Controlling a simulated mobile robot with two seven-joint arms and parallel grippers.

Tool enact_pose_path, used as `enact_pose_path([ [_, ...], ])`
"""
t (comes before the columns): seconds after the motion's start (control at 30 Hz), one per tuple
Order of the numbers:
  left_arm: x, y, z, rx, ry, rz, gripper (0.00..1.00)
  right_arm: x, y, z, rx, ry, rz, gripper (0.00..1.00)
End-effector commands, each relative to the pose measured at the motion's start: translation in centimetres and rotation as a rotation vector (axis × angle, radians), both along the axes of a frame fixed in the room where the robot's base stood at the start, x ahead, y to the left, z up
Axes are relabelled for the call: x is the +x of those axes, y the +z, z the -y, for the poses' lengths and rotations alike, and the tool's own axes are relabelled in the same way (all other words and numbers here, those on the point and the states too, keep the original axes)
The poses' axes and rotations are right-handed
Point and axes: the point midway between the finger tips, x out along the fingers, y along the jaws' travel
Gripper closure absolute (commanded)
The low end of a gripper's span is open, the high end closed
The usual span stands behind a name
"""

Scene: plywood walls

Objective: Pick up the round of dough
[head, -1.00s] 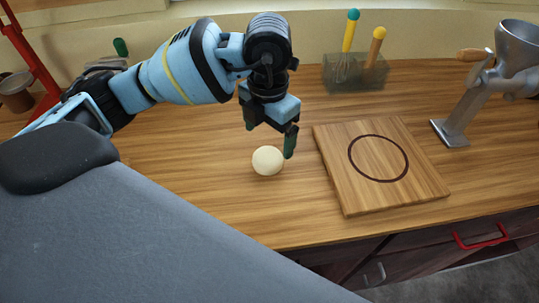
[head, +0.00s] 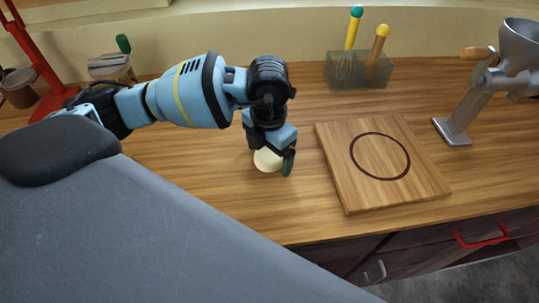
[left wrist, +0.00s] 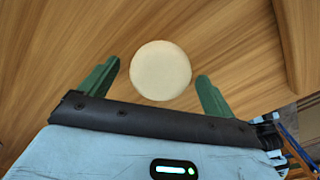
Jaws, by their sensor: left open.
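The round of dough (head: 266,161) is a pale cream ball on the wooden counter, left of the board. In the head view my left gripper (head: 272,160) is low over it and hides its upper part. In the left wrist view the dough (left wrist: 160,70) lies between and slightly beyond the two green fingertips of my left gripper (left wrist: 157,72). The gripper is open, with a gap between each finger and the dough. My right gripper is not in view.
A square wooden board (head: 340,185) with a dark ring lies to the right. A metal grinder (head: 465,110) stands at the far right. A utensil holder (head: 345,78) stands at the back. The counter (head: 220,195) in front of the dough is clear.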

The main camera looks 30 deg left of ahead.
Motion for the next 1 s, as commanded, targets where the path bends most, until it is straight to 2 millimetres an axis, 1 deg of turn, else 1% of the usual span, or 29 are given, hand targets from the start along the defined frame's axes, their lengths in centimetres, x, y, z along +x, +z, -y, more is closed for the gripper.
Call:
enact_pose_path([
  [0.03, 0.0, 0.0, 0.0, 0.0, 0.0, 0.0, 0.1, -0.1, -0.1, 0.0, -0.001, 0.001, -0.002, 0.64],
  [0.07, 0.0, 0.0, 0.0, 0.0, 0.0, 0.0, 0.14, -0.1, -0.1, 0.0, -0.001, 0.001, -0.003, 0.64],
  [0.4, 0.0, 0.0, 0.0, 0.0, 0.0, 0.0, 0.59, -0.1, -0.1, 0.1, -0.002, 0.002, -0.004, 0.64],
  [0.63, 0.0, 0.1, 0.0, 0.0, 0.0, 0.0, 0.6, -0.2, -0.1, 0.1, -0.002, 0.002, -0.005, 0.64],
  [0.77, 0.0, 0.4, 0.0, -0.001, 0.0, 0.001, 0.6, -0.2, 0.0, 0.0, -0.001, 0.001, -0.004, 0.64],
  [0.87, 0.0, 1.1, 0.0, -0.001, 0.0, 0.0, 0.6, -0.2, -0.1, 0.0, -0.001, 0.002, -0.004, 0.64],
  [1.0, 0.1, 2.9, 0.0, -0.002, 0.001, 0.003, 0.6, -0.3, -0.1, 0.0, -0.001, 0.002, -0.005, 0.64],
])
